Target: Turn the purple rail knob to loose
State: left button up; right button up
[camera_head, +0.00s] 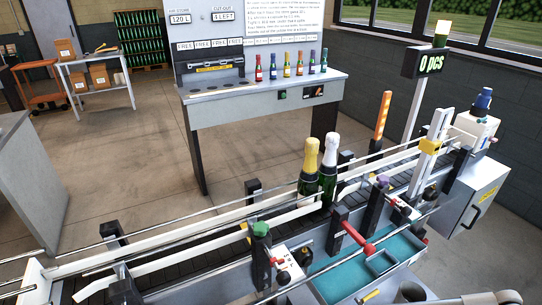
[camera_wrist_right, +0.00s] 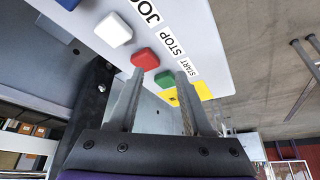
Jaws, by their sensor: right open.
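The purple rail knob (camera_head: 382,181) sits on top of a dark post on the near side of the conveyor, in the right half of the head view. Its loose or tight setting is too small to read. My right gripper (camera_wrist_right: 160,78) shows only in the right wrist view. Its two grey fingers are apart with nothing between them. They point towards a white panel (camera_wrist_right: 195,35) with white, red and green buttons and the labels JOG, STOP and START. The purple knob does not show in that view. My left gripper is in neither view.
A green knob (camera_head: 261,229) tops another post to the left. Two bottles, gold-topped (camera_head: 309,165) and white-topped (camera_head: 329,165), stand on the conveyor between rails. A red lever (camera_head: 357,238) and a teal tray (camera_head: 350,278) lie in front. A bench (camera_head: 265,100) holds several small bottles behind.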

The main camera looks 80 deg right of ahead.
aim_at(383, 181)
jog(key=z, duration=0.5)
jog(key=k+z, duration=0.1)
jog(key=z, duration=0.9)
jog(key=l+z, duration=0.1)
jog(key=z, duration=0.4)
jog(key=k+l+z, duration=0.1)
jog(key=z, duration=0.4)
jog(key=l+z, duration=0.1)
jog(key=z, duration=0.35)
jog(key=j+z, duration=0.25)
jog(key=z, duration=0.2)
jog(key=j+z, duration=0.25)
jog(key=z, duration=0.25)
